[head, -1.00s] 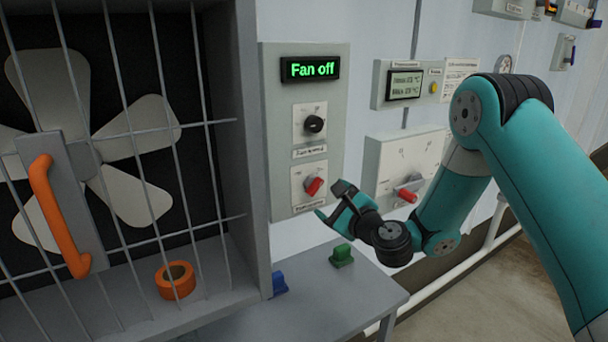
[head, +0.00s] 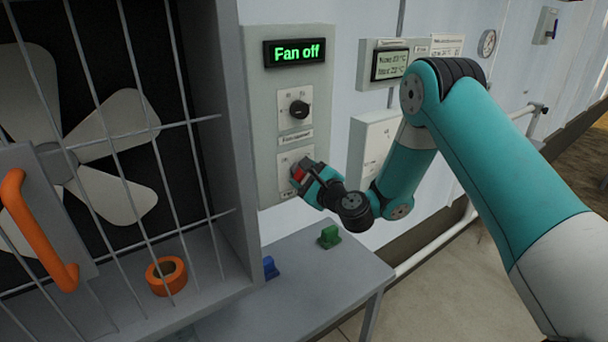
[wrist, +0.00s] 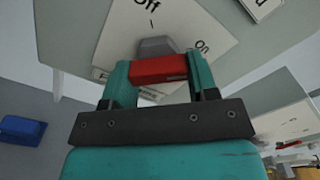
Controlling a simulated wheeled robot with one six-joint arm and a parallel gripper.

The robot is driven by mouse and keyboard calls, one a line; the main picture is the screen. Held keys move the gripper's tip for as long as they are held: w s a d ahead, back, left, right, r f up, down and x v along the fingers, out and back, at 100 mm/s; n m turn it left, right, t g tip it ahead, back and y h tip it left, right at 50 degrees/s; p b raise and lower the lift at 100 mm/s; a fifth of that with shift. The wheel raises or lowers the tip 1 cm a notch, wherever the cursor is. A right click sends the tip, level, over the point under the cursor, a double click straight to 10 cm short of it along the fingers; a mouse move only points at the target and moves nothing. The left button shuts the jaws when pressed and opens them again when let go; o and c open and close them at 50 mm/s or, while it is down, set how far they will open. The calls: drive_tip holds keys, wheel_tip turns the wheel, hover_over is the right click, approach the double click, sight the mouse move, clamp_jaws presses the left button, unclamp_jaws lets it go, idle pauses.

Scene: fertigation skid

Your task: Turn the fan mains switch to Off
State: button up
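The fan panel (head: 262,120) is a tall grey-green plate with a display (head: 294,52) reading "Fan off" in green. A black knob (head: 299,109) is in its middle, and a switch with a red handle (head: 298,174) is below. In the wrist view, the red handle (wrist: 158,69) lies between the fingers of my gripper (wrist: 160,78), one at each end with no visible gap. A white plate (wrist: 185,25) behind it carries "Off" above and "On" to the right. In the head view, my gripper (head: 305,178) covers part of the switch.
A caged fan (head: 90,160) with an orange door handle (head: 35,230) is at left. An orange tape roll (head: 167,276) lies on its ledge. A grey bench (head: 300,275) below holds green (head: 329,237) and blue (head: 270,267) blocks. Other boxes are on the wall at right.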

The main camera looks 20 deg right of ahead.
idle(0.3)
drive_tip(key=n+b, duration=0.3)
drive_tip(key=n, duration=0.1)
drive_tip(key=n+b, duration=0.4)
drive_tip(key=n, duration=0.1)
drive_tip(key=shift+r, duration=0.15)
drive_tip(key=n+b, duration=0.4)
drive_tip(key=shift+a+n, duration=0.1)
drive_tip(key=shift+n, duration=0.3)
drive_tip(key=n+b, duration=0.3)
drive_tip(key=n, duration=0.1)
drive_tip(key=shift+r+b, duration=0.15)
drive_tip(key=shift+b, duration=0.25)
drive_tip(key=o, duration=0.9)
drive_tip(key=shift+a, duration=0.1)
drive_tip(key=shift+r, duration=0.1)
